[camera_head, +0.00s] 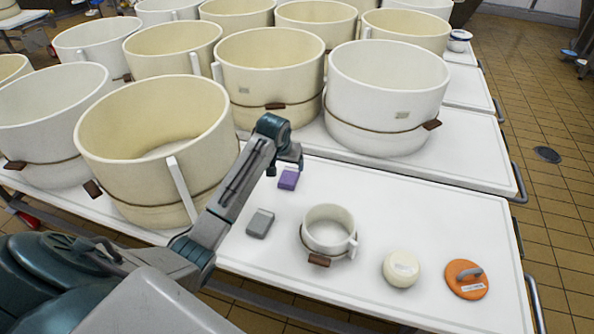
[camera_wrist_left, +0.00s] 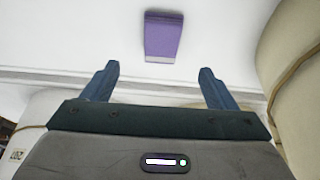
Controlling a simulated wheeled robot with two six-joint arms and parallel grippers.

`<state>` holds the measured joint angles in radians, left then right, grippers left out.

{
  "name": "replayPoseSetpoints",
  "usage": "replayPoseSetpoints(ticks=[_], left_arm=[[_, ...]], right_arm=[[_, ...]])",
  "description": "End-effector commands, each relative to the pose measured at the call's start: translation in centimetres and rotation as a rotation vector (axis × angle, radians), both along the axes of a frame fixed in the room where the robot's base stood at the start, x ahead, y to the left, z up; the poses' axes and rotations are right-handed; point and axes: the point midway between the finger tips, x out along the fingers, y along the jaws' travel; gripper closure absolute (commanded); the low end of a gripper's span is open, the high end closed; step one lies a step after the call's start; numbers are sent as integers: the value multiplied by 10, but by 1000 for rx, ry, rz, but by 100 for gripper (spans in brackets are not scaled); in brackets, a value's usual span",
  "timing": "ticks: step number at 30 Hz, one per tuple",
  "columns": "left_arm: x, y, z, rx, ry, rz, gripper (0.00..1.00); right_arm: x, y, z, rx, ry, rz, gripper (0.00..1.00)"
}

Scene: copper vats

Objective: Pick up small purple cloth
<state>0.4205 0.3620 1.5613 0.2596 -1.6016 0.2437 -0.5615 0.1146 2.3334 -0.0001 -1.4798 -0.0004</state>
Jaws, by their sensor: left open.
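The small purple cloth (camera_head: 288,179) lies flat on the white table, near its back edge, in the head view. It looks like a folded purple block. In the left wrist view the purple cloth (camera_wrist_left: 163,37) lies beyond the fingertips, roughly centred between them. My left gripper (camera_head: 290,158) is just behind and above the cloth in the head view. In the left wrist view its two blue fingers (camera_wrist_left: 159,72) are wide apart with nothing between them. My right gripper is not in view.
Large tubs, including a cream one (camera_head: 150,130) and a white one (camera_head: 385,95), crowd the back and left.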

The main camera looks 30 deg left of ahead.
Motion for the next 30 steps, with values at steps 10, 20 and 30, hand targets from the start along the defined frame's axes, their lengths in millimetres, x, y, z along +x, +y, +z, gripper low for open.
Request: replayPoseSetpoints(ticks=[10, 20, 30], left_arm=[[18, 5, -46, -2, 2, 1, 20], [31, 11, -81, 0, 3, 1, 20], [38, 13, -97, 0, 0, 0, 20]], right_arm=[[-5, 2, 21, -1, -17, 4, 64], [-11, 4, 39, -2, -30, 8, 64], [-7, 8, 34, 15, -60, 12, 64]])
